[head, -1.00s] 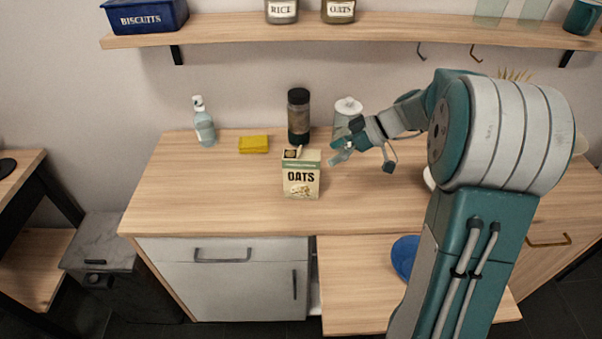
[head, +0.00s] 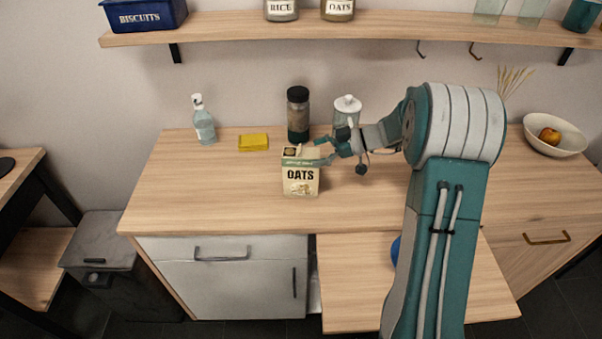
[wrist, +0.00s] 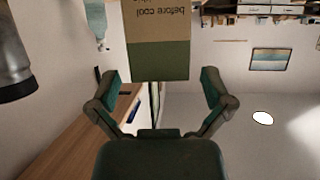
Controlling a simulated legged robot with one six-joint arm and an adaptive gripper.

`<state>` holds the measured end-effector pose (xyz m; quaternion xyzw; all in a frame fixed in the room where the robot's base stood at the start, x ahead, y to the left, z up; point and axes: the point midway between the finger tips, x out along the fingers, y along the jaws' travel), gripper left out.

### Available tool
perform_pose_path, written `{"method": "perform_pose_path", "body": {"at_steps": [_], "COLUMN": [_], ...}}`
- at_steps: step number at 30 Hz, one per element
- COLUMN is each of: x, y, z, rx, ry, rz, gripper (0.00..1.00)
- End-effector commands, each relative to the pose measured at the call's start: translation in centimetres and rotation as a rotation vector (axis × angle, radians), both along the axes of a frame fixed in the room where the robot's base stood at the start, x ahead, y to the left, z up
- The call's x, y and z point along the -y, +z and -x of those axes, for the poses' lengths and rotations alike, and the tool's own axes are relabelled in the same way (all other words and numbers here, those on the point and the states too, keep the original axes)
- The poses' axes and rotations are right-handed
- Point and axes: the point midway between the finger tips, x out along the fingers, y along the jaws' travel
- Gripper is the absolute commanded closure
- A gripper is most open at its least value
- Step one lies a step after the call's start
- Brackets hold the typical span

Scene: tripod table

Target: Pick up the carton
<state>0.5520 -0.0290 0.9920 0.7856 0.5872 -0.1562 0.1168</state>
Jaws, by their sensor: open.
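The carton (head: 300,183) is a cream and green box labelled OATS, upright on the wooden counter (head: 220,190). My gripper (head: 325,150) is open at the carton's upper right side in the head view, with its fingers close to the top. In the wrist view the carton's printed side (wrist: 158,35) lies just ahead of my open fingers (wrist: 161,82), centred between them. I cannot tell whether a finger touches it.
Behind the carton stand a dark-lidded jar (head: 298,115) and a white-lidded jar (head: 347,112), near my wrist. A bowl (head: 555,137) holds fruit at right. The counter's front left is clear.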

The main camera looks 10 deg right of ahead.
Motion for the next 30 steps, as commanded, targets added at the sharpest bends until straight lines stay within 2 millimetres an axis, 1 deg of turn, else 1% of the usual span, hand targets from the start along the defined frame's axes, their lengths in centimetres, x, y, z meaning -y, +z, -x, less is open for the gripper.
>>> {"method": "perform_pose_path", "body": {"at_steps": [3, 6, 9, 14, 15, 16, 17, 18, 20, 21, 30], "x": [-1.9, -3.2, -3.8, -3.7, -3.7, -3.7, -3.7, -3.7, -3.7, -3.7, -3.7], "y": [-0.5, -1.0, -1.3, -1.3, -1.3, -1.3, -1.3, -1.3, -1.3, -1.3, -1.2], "z": [-0.5, -0.9, -1.2, -1.2, -1.2, -1.2, -1.2, -1.2, -1.2, -1.2, -1.2], "rx": [-0.002, -0.002, 0.000, 0.000, 0.000, 0.000, 0.000, 0.000, 0.000, 0.000, 0.001], "ry": [0.005, 0.005, 0.001, 0.000, 0.001, 0.001, 0.001, 0.001, 0.001, 0.001, 0.000], "rz": [-0.001, -0.001, 0.000, 0.000, 0.000, 0.000, 0.000, 0.000, 0.000, 0.000, 0.000], "gripper": [0.00, 0.00, 0.00, 0.00, 0.09, 0.22, 0.36, 0.53, 0.80, 0.84, 0.84]}}
